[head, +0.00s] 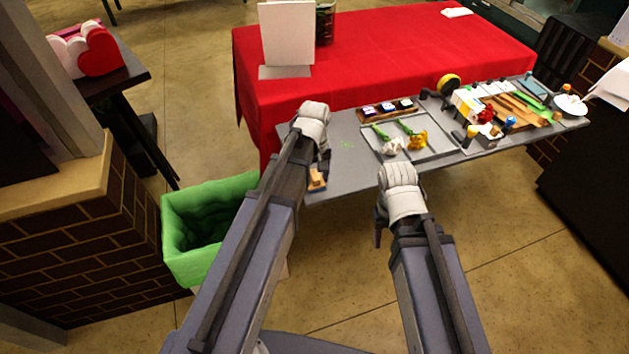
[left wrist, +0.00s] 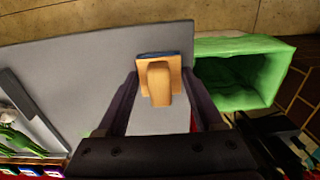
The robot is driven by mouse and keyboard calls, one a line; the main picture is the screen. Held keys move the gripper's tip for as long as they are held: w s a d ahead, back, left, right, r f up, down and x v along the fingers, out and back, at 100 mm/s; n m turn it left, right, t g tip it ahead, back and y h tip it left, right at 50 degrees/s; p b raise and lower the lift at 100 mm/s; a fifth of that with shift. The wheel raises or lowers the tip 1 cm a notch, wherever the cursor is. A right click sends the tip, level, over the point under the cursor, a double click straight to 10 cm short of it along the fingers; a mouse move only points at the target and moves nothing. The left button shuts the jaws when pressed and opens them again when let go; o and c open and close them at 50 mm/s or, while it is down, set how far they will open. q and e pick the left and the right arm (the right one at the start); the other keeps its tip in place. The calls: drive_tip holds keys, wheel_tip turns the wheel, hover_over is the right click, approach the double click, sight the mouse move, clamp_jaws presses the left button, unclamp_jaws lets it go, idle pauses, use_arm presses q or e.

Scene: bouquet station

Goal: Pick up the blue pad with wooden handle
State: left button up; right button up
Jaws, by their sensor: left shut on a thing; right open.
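The blue pad with wooden handle (head: 317,181) is at the left end of the grey table, by its front edge. In the left wrist view its tan wooden handle (left wrist: 158,84) faces the camera, with a thin blue strip of pad showing at the far side. My left gripper (head: 323,160) is over it, with a dark finger on either side, shut on the pad; in the left wrist view (left wrist: 161,95) the fingers flank the handle. Whether the pad is lifted clear of the table is unclear. My right gripper (head: 379,232) is open and empty in front of the table.
The grey table (head: 345,180) carries a tray (head: 440,146) with flowers and several tools to the right. A green bin (head: 210,190) stands at the left, below the table end. A red-covered table (head: 400,50) is behind.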

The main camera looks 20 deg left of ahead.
sight(315, 174)
use_arm(q)
drive_tip(key=c, duration=0.8)
wheel_tip(315, 174, up, 10)
drive_tip(key=p, duration=1)
drive_tip(key=shift+c, duration=0.2)
drive_tip(key=o, duration=0.9)
drive_tip(key=c, duration=0.6)
